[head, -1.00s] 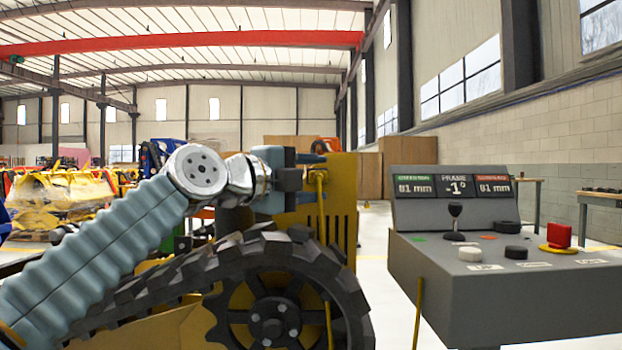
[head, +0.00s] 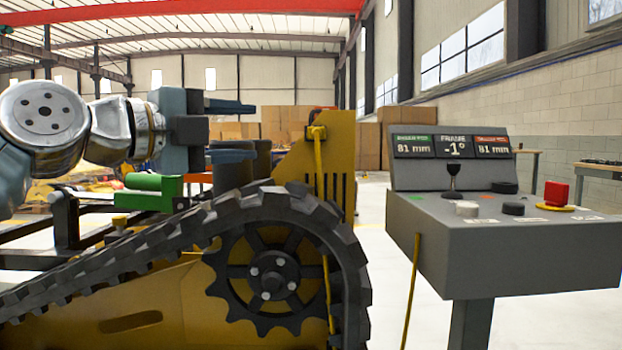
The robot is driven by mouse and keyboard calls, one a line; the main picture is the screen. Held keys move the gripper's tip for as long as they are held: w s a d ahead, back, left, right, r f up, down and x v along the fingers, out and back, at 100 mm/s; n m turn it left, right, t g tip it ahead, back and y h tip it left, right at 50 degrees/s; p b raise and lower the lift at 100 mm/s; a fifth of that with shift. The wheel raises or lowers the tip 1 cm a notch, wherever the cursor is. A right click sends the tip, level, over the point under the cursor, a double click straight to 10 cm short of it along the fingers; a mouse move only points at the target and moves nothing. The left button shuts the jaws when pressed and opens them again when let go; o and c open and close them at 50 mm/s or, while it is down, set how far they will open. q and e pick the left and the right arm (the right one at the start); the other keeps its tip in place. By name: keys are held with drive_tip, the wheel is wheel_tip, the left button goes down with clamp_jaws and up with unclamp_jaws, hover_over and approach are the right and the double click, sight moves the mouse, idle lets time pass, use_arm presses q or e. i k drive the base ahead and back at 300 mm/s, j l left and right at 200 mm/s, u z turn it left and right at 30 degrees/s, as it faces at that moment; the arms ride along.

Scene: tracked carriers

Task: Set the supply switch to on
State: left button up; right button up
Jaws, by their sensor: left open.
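A grey control console (head: 540,262) stands at the right on a grey post. On its top, at the right, is a red switch handle (head: 557,193) on a yellow round base; it looks like the supply switch, but the label is too small to read. The handle stands upright; I cannot tell its setting. My left gripper (head: 232,130) is open and empty, its two dark fingers one above the other and pointing right. It is above the tracked carrier and well left of the console. My right gripper is out of view.
The tracked carrier (head: 180,285) with its black track fills the lower left. The console also bears a black joystick (head: 453,180), a white knob (head: 467,208), black knobs (head: 513,208) and a lit display (head: 452,146). A yellow cable (head: 411,290) hangs from its left side.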

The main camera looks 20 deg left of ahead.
sight(556, 193)
drive_tip(key=k, duration=1)
